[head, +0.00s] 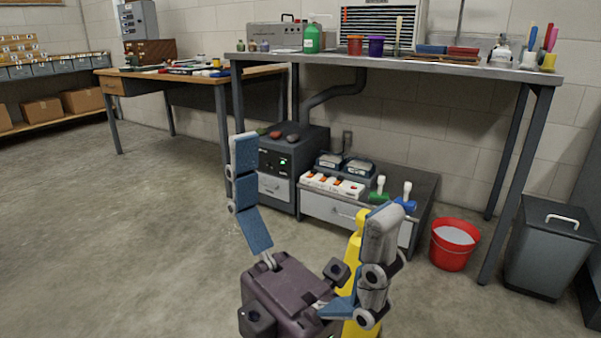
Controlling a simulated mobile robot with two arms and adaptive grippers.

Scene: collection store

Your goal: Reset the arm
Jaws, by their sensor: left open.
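My left gripper (315,190) is in the lower middle of the head view, with its dark purple palm at the bottom edge. Its blue and grey fingers are spread wide apart and point up. It is open, and nothing shows between the fingers. It is over the concrete floor, in front of the low cabinet. My right gripper is not in view.
A high grey bench (420,62) bears jars and tools. Below it stand a dark machine (275,185), a low cabinet (330,207) and a red bucket (454,258). A grey bin (545,250) is at right. The floor (110,240) at left is clear.

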